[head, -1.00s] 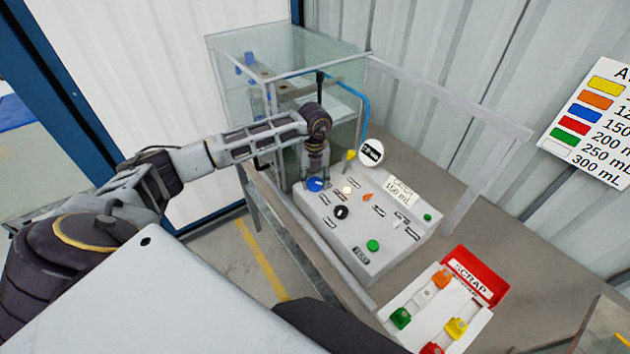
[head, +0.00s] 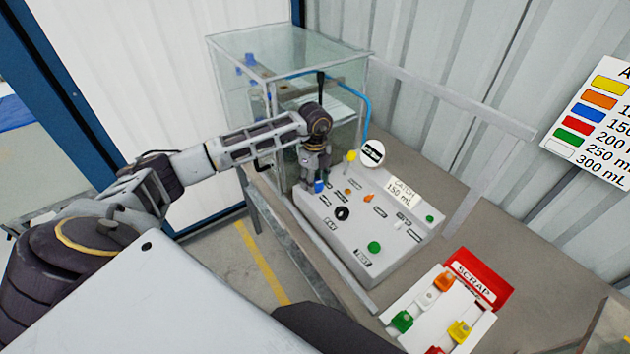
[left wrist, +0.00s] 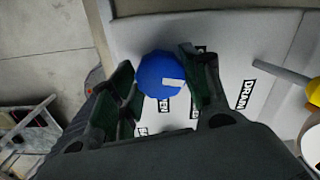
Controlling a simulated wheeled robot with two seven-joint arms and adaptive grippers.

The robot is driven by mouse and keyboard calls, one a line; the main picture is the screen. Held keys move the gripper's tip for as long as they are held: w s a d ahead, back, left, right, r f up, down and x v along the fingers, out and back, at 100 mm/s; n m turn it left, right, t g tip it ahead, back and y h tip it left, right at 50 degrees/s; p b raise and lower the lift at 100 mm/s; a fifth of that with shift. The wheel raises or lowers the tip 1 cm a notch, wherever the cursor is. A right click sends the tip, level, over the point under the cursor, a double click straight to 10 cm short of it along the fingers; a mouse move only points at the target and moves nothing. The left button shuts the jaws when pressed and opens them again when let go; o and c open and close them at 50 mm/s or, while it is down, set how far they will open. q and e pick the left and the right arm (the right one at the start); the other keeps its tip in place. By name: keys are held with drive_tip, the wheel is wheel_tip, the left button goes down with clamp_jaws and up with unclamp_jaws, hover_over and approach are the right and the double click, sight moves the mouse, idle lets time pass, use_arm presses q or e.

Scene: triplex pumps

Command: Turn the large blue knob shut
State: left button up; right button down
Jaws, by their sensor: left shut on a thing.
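The large blue knob (head: 319,186) sits at the back left of the white control panel (head: 335,225). In the left wrist view the knob (left wrist: 162,76) is round, with a pale mark on its face. My left gripper (head: 316,180) reaches down over it from above. In the wrist view the left gripper's dark fingers (left wrist: 160,88) stand on either side of the knob, shut on it. Part of the knob is hidden by the fingers in the head view. My right gripper is not in view.
Near the knob are a black knob (head: 342,213), a green button (head: 374,247) and an orange pointer (head: 368,198). A glass-walled tank (head: 300,60) stands behind. A round gauge (head: 372,153) is to the right. A tray of coloured pieces (head: 420,320) lies in front.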

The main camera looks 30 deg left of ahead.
sight(315, 183)
use_arm(q)
drive_tip(key=shift+r+n, duration=0.1)
drive_tip(key=shift+n, duration=1.1)
drive_tip(key=o, duration=1)
wheel_tip(315, 183, up, 12)
drive_tip(key=shift+s, duration=0.1)
idle(0.7)
